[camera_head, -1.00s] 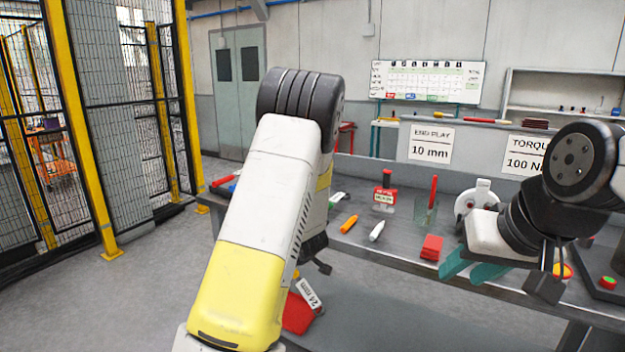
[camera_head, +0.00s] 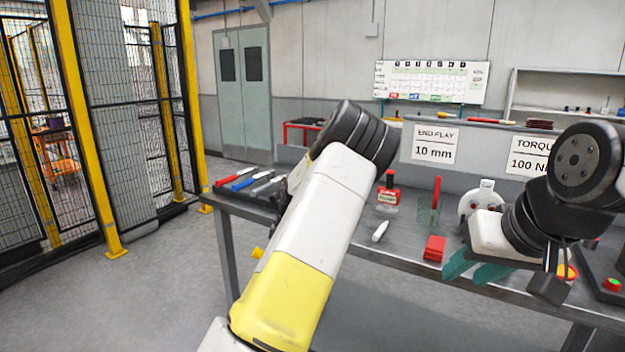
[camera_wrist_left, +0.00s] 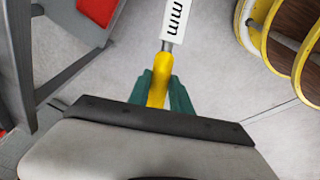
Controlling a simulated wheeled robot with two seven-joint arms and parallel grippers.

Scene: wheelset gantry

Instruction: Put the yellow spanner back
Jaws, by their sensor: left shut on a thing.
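The yellow spanner (camera_wrist_left: 158,88) is in my left gripper (camera_wrist_left: 163,95), whose green fingers are shut on its yellow grip in the left wrist view. A metal shank and a white label ending in "mm" extend beyond it; its far end is out of view. In the head view my left arm hides the gripper, and a small yellow end (camera_head: 257,253) shows left of the arm, apparently the spanner's. My right gripper (camera_head: 478,270) has green fingers apart and appears empty, above the bench's front edge.
Red, blue and grey-handled tools (camera_head: 236,180) lie on a dark tray at the bench's left end. Yellow-posted fencing (camera_head: 90,130) is at left.

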